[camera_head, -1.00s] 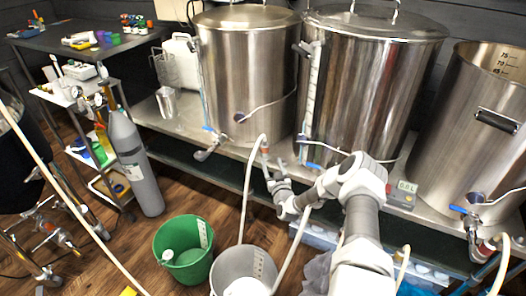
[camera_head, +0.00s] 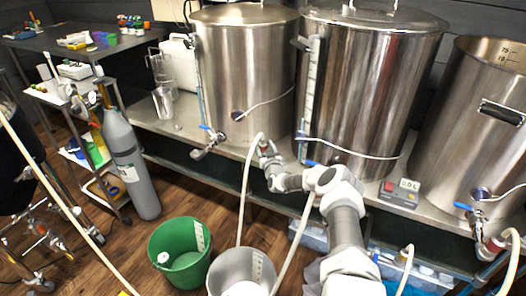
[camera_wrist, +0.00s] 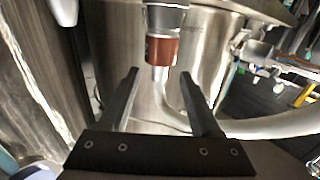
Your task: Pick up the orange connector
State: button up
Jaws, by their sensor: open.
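An orange-brown connector (camera_wrist: 161,50) sits in the wrist view just beyond my fingertips, below a grey metal fitting (camera_wrist: 166,17). A pale hose (camera_wrist: 250,126) curves away below it to the right. My gripper (camera_wrist: 160,75) is open and empty, its two dark fingers on either side of the line to the connector, apart from it. In the head view my gripper (camera_head: 266,153) is near the top of the white hose (camera_head: 249,185) at the middle kettle gap; the connector there is small and mostly hidden by the gripper.
Steel kettles (camera_head: 245,70) stand on a steel bench (camera_head: 175,120), with valves along their fronts. A control box (camera_head: 400,193) sits at right. A similar reddish fitting (camera_head: 494,244) is on the right kettle's valve. Green (camera_head: 180,250) and grey (camera_head: 243,265) buckets stand on the floor.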

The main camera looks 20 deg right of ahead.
aim_at(264, 142)
jog(key=shift+w+d+f+b, duration=0.1)
jog(key=shift+w+b, duration=0.15)
jog(key=shift+w, duration=0.25)
jog(key=shift+w+d+f+b, duration=0.1)
jog(key=shift+w+b, duration=0.1)
jog(key=shift+w, duration=0.3)
jog(key=shift+w+r, duration=0.15)
jog(key=shift+w, duration=0.4)
grip_shut()
